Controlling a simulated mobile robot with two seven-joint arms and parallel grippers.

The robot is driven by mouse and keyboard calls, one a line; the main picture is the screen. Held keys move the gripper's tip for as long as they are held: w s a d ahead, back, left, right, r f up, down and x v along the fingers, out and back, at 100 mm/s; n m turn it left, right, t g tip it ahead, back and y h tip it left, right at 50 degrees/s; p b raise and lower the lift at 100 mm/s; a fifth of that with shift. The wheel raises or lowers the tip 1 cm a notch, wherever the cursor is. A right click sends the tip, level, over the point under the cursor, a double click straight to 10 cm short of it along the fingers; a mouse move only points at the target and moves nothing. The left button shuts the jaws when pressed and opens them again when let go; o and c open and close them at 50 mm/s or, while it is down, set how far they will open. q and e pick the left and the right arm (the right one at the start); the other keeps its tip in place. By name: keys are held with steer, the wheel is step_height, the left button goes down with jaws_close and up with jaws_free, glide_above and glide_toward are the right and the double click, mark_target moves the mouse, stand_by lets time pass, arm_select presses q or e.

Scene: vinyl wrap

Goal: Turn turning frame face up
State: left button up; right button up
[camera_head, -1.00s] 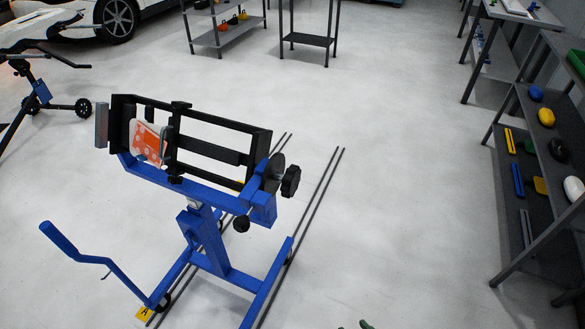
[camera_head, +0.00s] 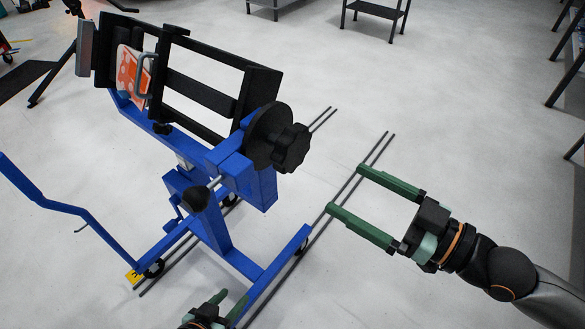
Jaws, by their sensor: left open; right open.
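The turning frame (camera_head: 203,94) is a black rectangular frame on a blue wheeled stand (camera_head: 208,219). It is tilted, its long side running from upper left to lower right, with an orange-and-white panel (camera_head: 129,75) clamped near its left end. A black star knob (camera_head: 291,148) and a round disc (camera_head: 264,136) are at its right end. My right gripper (camera_head: 343,188) is open and empty, to the right of the stand and apart from the knob. My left gripper (camera_head: 233,298) shows only partly at the bottom edge, open, near the stand's base.
Two dark floor rails (camera_head: 359,177) run under the stand. A blue crank-shaped handle (camera_head: 55,205) sticks out at left. Shelving legs (camera_head: 565,68) stand at the right edge and a dark shelf (camera_head: 377,10) at the back.

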mark_target(298, 161)
steer(key=p+x, duration=0.1)
steer(key=x, duration=1.1)
steer(key=shift+a, duration=0.2)
steer(key=shift+c, duration=0.4)
jaws_close()
